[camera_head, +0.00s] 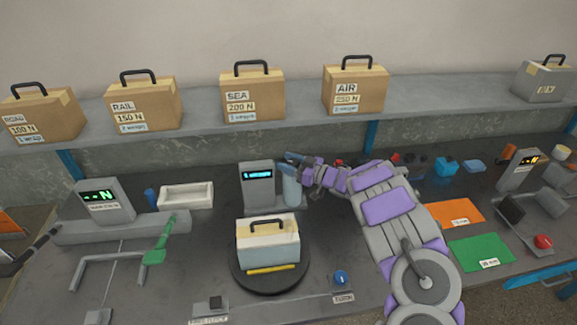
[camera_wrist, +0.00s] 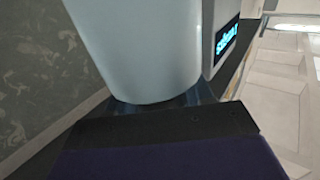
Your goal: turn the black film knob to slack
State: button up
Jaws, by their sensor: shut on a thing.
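The grey film post (camera_head: 257,186) stands behind the turntable, with a small lit cyan display whose word is too small to read surely. The pale film roll (camera_head: 291,190) is upright at its right side. My gripper (camera_head: 289,162) is at the top of the roll, shut on the black film knob, which the fingers hide. In the wrist view the pale roll (camera_wrist: 145,45) fills the upper middle, just beyond the dark edge of my gripper (camera_wrist: 165,105). The display (camera_wrist: 227,38) shows partly beside it.
A wrapped carton (camera_head: 268,243) with a black handle sits on the round black turntable (camera_head: 270,282) in front of the post. A white tray (camera_head: 186,195) and blue cylinder (camera_head: 151,196) lie left. Orange (camera_head: 452,213) and green (camera_head: 481,251) mats lie right. Labelled boxes line the shelf (camera_head: 300,104).

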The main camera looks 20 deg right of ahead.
jog(key=n+g+y, duration=0.1)
jog(key=n+g+y+b, duration=0.1)
jog(key=n+g+y, duration=0.1)
jog(key=shift+s+a+f+y+b, duration=0.1)
jog(key=shift+s+y+b, duration=0.05)
jog(key=shift+y+b, duration=0.15)
jog(key=shift+n+g+y, duration=0.5)
jog(key=shift+n+g, duration=0.1)
jog(key=shift+g, duration=0.3)
jog(key=shift+s, duration=0.1)
jog(key=o, duration=1)
jog(key=shift+c, duration=0.2)
